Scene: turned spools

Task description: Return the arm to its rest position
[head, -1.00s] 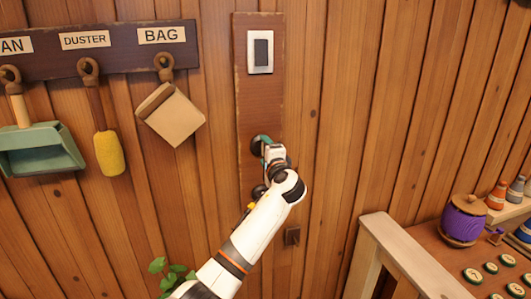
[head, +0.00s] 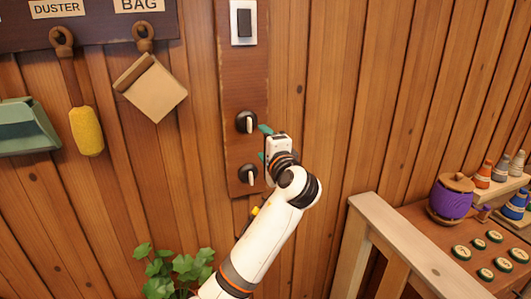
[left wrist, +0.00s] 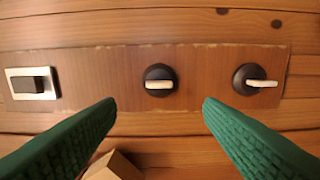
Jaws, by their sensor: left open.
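My left gripper (head: 264,142) is at the end of the white left arm, in front of the brown wall panel (head: 232,75). Its green fingers are spread and empty, also in the left wrist view (left wrist: 158,108). An upper dark knob (head: 246,122) with a pale handle is on the panel, left of the gripper; it shows between the fingers in the left wrist view (left wrist: 159,80). A lower dark knob (head: 248,174) sits below it, also in the left wrist view (left wrist: 255,80). The fingers appear apart from both knobs. My right gripper is not in view.
A switch (head: 243,22) tops the panel. A yellow duster (head: 86,132), a bag (head: 150,88) and a green dustpan (head: 24,126) hang at left. A plant (head: 172,270) is below. A wooden bench (head: 415,250) with a purple pot (head: 451,199) stands at right.

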